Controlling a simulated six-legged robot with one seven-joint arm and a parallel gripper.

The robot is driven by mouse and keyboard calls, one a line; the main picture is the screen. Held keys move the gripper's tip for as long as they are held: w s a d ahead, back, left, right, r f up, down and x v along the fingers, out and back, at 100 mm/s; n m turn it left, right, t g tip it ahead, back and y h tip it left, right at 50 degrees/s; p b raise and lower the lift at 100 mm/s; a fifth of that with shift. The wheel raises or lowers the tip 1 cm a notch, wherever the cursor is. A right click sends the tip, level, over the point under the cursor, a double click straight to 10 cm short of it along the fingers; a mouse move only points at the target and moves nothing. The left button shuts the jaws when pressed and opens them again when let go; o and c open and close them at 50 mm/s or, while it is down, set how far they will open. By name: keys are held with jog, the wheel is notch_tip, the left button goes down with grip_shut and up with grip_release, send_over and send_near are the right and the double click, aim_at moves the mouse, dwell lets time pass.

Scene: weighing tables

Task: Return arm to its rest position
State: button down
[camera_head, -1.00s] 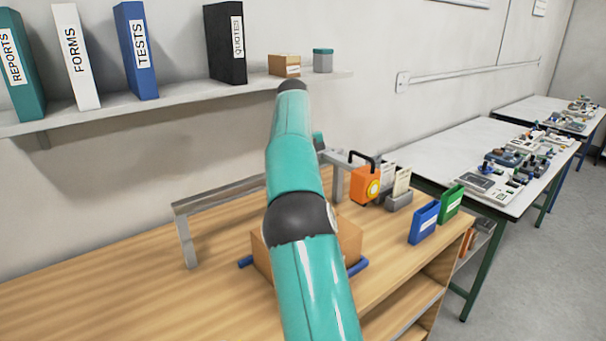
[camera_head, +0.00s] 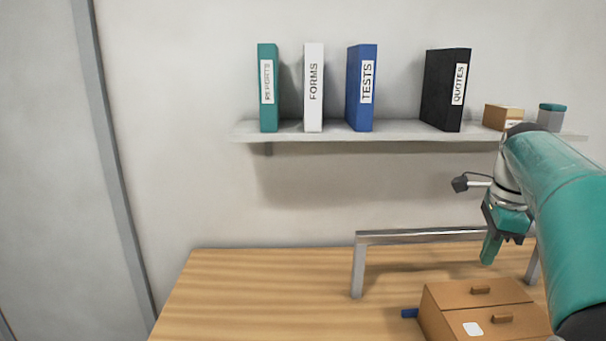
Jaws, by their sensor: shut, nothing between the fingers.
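My arm comes in from the right edge of the head view, teal with dark joints. My gripper (camera_head: 491,257) hangs below its wrist, fingers pointing down and shut with nothing held. It shows in front of the metal rail (camera_head: 420,238) and above the brown box (camera_head: 475,306) on the wooden table (camera_head: 260,290). The gripper is apart from the box. The arm hides the right part of the table.
A wall shelf (camera_head: 330,133) holds a teal binder (camera_head: 268,88), a white binder (camera_head: 314,87), a blue binder (camera_head: 362,88), a black binder (camera_head: 445,90), a small carton (camera_head: 502,116) and a grey tub (camera_head: 550,118). The table's left part is clear.

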jog(key=s+a+f+n+t, duration=0.2)
jog(key=s+a+f+n, duration=0.3)
jog(key=s+a+n, duration=0.4)
jog(key=s+a+f+n+t, duration=0.2)
jog(key=s+a+f+n, duration=0.4)
jog(key=s+a+n, duration=0.4)
jog(key=n, duration=0.2)
jog(key=shift+a+n+t, duration=0.2)
jog(key=shift+n+t, duration=0.1)
jog(key=shift+t, duration=0.1)
